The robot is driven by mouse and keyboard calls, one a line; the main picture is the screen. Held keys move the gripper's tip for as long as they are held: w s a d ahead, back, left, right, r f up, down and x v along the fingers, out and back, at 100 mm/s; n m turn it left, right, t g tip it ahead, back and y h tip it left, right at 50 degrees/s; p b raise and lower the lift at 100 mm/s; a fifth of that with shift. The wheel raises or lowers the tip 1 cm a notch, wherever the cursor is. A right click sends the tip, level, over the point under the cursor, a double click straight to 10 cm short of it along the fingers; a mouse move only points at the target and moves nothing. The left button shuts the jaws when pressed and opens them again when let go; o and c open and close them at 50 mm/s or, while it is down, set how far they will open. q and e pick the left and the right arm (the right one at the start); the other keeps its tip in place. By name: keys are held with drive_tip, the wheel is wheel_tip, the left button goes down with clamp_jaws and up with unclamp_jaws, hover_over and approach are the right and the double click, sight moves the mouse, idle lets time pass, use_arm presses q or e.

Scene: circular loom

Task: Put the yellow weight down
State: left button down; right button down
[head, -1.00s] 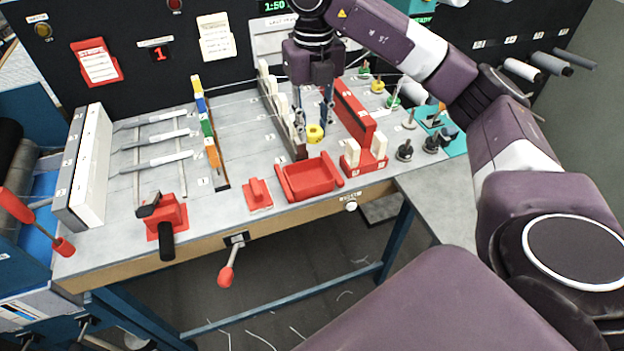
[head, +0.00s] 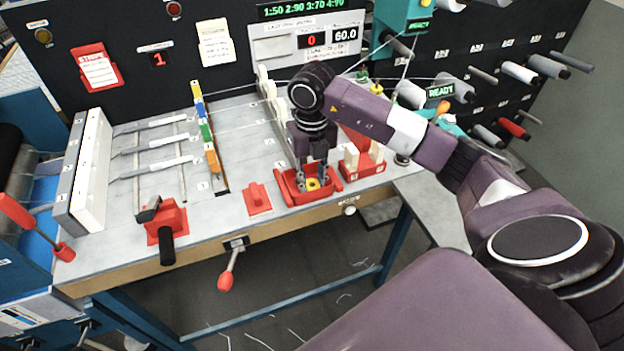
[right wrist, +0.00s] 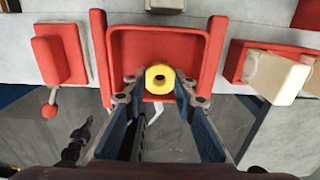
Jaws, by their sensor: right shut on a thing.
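The yellow weight (head: 313,184) is a small ring-shaped piece with a dark hole in its middle. It also shows in the right wrist view (right wrist: 160,79), between the fingertips of my right gripper (right wrist: 160,90). In the head view my right gripper (head: 312,178) points down over the red tray (head: 287,183) and is shut on the weight. In the right wrist view the weight is over the front part of the tray (right wrist: 158,44). I cannot tell whether it touches the tray floor. My left gripper is not in view.
A red block with a handle (head: 257,197) lies left of the tray. A red holder with cream blocks (head: 361,160) stands on its right. The table's front edge (head: 290,216) is just below the tray.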

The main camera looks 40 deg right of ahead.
drive_tip(key=shift+f, duration=0.35)
drive_tip(key=shift+f, duration=0.1)
drive_tip(key=shift+f, duration=0.15)
drive_tip(key=c, duration=1.9)
unclamp_jaws()
